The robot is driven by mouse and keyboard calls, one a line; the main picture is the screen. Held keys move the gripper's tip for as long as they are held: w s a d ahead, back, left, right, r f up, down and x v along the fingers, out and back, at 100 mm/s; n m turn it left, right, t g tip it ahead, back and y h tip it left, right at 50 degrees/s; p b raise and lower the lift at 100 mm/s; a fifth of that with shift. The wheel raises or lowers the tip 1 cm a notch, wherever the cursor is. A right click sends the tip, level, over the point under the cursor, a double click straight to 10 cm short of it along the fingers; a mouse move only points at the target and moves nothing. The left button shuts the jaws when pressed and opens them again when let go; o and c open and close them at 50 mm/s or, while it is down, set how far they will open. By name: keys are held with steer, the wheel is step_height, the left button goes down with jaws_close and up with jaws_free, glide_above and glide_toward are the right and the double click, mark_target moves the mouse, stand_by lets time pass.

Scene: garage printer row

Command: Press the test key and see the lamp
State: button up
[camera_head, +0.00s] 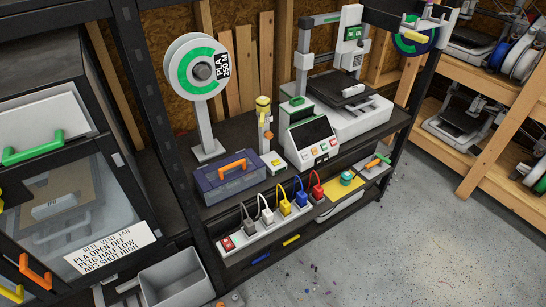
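No key or lamp carries a label I can read. A teal round knob or button (346,177) sits on a yellow panel (331,199) at the right of the lower shelf. I cannot tell whether anything is lit. My gripper is not in view.
A power strip (262,238) with a red switch and several coloured plugs lies along the shelf front. A blue toolbox (230,181), spool stand (205,120) and printer (350,117) crowd the upper shelf. A grey bin (178,283) stands lower left. Floor (420,240) is open at right.

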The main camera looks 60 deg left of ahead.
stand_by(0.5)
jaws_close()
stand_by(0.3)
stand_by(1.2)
